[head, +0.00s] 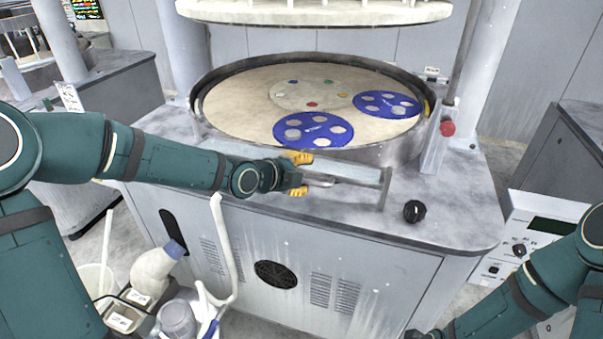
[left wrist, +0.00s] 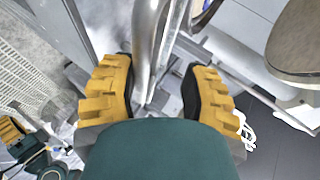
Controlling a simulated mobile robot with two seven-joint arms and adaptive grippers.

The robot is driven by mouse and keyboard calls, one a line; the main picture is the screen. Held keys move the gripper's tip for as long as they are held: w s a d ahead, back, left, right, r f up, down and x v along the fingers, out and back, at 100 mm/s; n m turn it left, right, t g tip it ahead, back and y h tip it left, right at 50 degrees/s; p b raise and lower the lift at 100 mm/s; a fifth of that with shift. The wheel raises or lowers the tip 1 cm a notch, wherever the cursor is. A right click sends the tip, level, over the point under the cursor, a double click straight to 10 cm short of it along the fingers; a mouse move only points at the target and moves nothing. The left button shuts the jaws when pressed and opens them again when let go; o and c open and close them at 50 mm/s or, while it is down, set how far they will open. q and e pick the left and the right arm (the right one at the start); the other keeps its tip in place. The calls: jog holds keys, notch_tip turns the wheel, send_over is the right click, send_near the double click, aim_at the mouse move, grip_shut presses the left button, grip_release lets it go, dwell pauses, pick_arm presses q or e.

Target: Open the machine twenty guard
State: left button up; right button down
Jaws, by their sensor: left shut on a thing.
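The guard (head: 352,170) is a pale flat bar along the front rim of the polishing machine, with a metal handle (head: 322,182) on its front. My left gripper (head: 298,174) is at the guard's middle, its yellow fingers on either side of the handle. In the left wrist view a bright metal bar (left wrist: 147,45) runs between the fingers of the left gripper (left wrist: 160,88), which is shut on it. The hand hides part of the guard. A yellow finger of my right gripper (left wrist: 12,130) shows at the left edge of the left wrist view, too cut off to judge.
Behind the guard, the round platen (head: 235,103) holds two blue discs (head: 313,130), (head: 387,104). A pale upper plate (head: 315,12) hangs above. A red knob (head: 447,129) and a black knob (head: 414,211) are at right. Bottles and a carrier (head: 150,300) stand at lower left.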

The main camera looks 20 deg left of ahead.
pick_arm(q)
jog(key=v, duration=1.2)
dwell(1.2)
dwell(0.5)
